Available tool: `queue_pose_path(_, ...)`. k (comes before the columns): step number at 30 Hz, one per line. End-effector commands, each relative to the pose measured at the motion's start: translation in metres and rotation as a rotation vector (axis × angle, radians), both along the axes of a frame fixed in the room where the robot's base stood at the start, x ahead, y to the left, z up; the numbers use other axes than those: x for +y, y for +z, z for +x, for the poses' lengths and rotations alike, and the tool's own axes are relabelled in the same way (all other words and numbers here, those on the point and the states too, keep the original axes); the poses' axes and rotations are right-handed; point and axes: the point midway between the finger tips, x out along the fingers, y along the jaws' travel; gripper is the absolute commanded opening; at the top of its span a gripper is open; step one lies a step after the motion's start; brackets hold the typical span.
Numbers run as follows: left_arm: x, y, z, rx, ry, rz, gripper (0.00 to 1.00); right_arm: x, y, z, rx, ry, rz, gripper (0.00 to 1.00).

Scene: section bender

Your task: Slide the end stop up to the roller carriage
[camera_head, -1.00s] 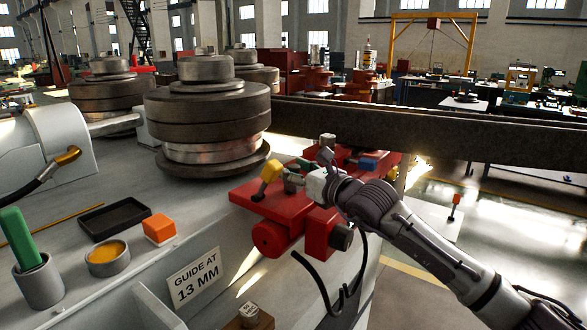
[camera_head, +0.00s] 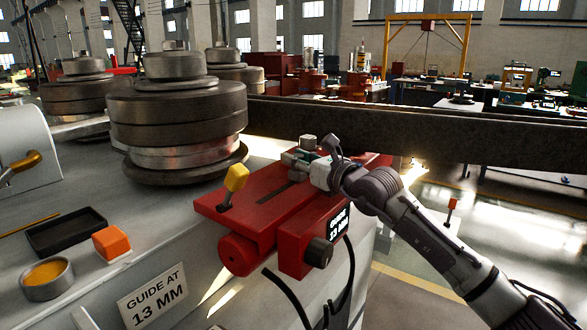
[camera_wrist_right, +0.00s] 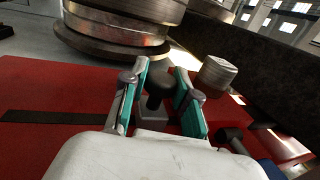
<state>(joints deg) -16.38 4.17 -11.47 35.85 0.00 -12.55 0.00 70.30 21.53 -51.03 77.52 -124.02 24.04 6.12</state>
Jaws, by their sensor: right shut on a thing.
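The red slide bed (camera_head: 235,205) has a dark slot along its top. My right gripper (camera_head: 308,163) is over the far part of this bed. In the right wrist view, its teal-padded fingers (camera_wrist_right: 158,100) are shut on a dark knob standing on a small grey block, which I take as the end stop (camera_wrist_right: 153,112). A metal roller (camera_head: 308,141) stands just beyond the gripper; it also shows in the right wrist view (camera_wrist_right: 216,74), close to the right finger. The carriage under it is mostly hidden, so any gap to the end stop cannot be told. My left gripper is not in view.
A yellow-handled lever (camera_head: 235,179) stands at the near end of the bed. A large stacked roller (camera_head: 178,110) stands to the left, and a long dark beam (camera_head: 430,130) runs behind. An orange cube (camera_head: 111,243), black tray (camera_head: 66,231) and tin (camera_head: 47,278) sit on the left surface.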

Motion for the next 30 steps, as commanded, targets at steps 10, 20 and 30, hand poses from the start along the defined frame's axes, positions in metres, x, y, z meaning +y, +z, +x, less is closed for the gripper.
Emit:
queue_pose_path(10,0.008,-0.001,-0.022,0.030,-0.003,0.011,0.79,0.004,-0.008,-0.002,0.015,0.007,-0.006,0.44)
queue_pose_path(20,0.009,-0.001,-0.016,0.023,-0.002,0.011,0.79,0.004,-0.007,-0.002,0.012,0.007,-0.005,0.55)
queue_pose_path(30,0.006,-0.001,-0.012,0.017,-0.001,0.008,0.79,-0.024,-0.009,-0.032,0.014,0.006,-0.005,0.55)
